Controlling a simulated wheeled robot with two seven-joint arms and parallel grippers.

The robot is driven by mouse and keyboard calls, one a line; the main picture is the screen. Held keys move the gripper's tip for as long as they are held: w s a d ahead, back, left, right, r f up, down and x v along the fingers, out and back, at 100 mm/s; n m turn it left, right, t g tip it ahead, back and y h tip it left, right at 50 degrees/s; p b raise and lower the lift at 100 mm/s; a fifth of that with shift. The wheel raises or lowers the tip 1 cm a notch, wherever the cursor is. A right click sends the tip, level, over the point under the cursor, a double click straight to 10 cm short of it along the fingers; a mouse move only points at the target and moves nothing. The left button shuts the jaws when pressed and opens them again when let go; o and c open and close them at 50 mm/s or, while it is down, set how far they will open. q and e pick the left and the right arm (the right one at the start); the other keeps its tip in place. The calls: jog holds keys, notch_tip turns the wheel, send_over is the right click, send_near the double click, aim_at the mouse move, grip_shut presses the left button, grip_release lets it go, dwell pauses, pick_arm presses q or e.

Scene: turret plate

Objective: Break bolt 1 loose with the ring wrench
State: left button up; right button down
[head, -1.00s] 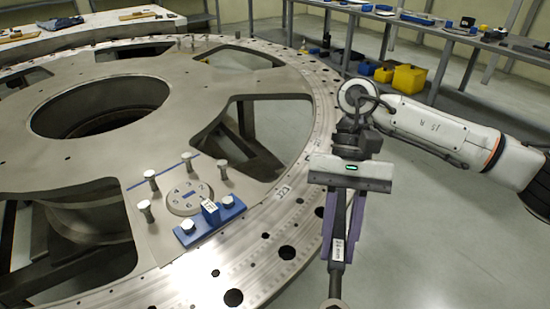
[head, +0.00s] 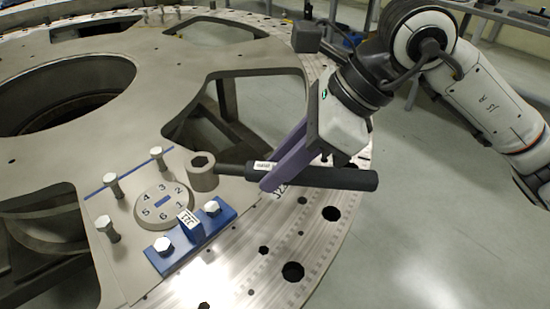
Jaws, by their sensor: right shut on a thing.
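The numbered disc (head: 164,204) sits amid a ring of bolts. By its numerals, bolt 1 (head: 212,208) appears to be the hex head at the right end of the blue block (head: 190,240), uncovered. My right gripper (head: 272,180) has its purple fingers shut on the ring wrench (head: 335,178), whose dark handle points right. The wrench's ring head (head: 203,172) is up and left of bolt 1, in front of where the bolt beside numeral 2 stands. It hides that bolt; I cannot tell whether it is around it or above it. My left gripper is out of view.
Other upright bolts stand left of the disc, such as one at the back (head: 157,154). A white tag (head: 188,219) stands on the blue block. The large turret plate (head: 232,55) has wide openings and a drilled rim. Open floor lies to the right.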

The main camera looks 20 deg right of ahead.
aim_at(288, 185)
jog(key=shift+s, duration=0.25)
jog(key=shift+s+f, duration=0.2)
jog(key=shift+f+b, duration=0.7)
jog(key=shift+f, duration=0.1)
notch_tip(288, 185, down, 2)
jog(key=shift+f+b, duration=0.2)
jog(key=shift+b, duration=0.65)
jog(key=shift+f+b, duration=0.4)
jog(key=shift+b, duration=0.05)
pick_arm(q)
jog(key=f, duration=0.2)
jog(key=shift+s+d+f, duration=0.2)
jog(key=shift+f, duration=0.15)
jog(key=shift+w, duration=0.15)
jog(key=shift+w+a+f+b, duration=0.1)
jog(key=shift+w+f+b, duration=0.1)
jog(key=shift+b, duration=0.1)
pick_arm(e)
jog(key=shift+r, duration=0.1)
